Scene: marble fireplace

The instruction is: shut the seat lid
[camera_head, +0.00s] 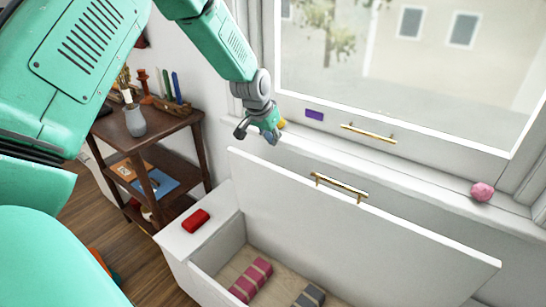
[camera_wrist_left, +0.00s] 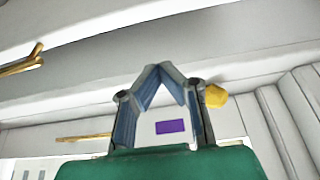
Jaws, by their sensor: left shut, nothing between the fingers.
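The white seat lid (camera_head: 330,215) stands raised, leaning toward the window, above the open seat box (camera_head: 205,278). A brass handle (camera_head: 340,187) sits near its top edge. Inside the box lie a pink striped item (camera_head: 251,280) and a grey striped item (camera_head: 309,297). My left gripper (camera_head: 258,135) is shut and empty, above and behind the lid's left top corner, near the window sill. In the left wrist view its fingertips (camera_wrist_left: 159,70) meet, with a white surface beyond. My right gripper does not show.
A brass window handle (camera_head: 368,132), a purple block (camera_head: 314,115), a yellow object (camera_head: 281,123) and a pink ball (camera_head: 482,191) are by the window. A red item (camera_head: 196,221) lies on the box's left ledge. A dark wooden shelf (camera_head: 150,150) stands at left.

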